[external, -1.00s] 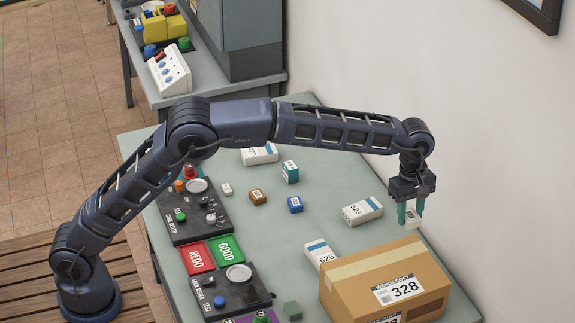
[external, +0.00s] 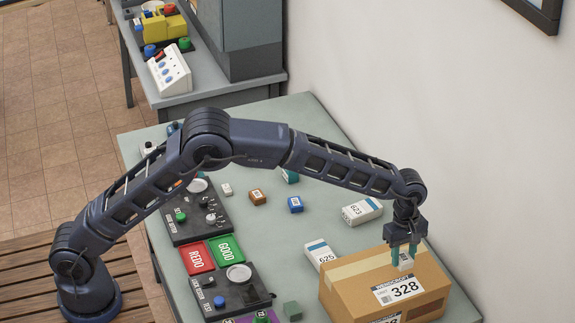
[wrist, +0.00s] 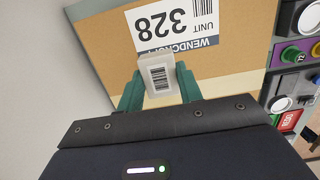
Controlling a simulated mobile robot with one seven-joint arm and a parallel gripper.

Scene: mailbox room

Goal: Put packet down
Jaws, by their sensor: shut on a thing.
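My gripper (external: 404,259) is shut on a small white packet (external: 405,265) with a barcode. In the wrist view the packet (wrist: 158,76) sits between the two green fingers of my gripper (wrist: 158,92). The packet is in front of the top of a large cardboard box (external: 350,290) labelled 328. The box (wrist: 110,45) fills much of the wrist view. I cannot tell whether the packet touches the box top or hangs just above it.
White packets marked 623 (external: 362,211) and 625 (external: 319,252) lie on the grey-green table (external: 260,225). Small brown (external: 257,195) and blue (external: 295,204) blocks lie farther left. Control panels (external: 195,215) and red and green trays line the left edge. A wall (external: 470,130) stands at right.

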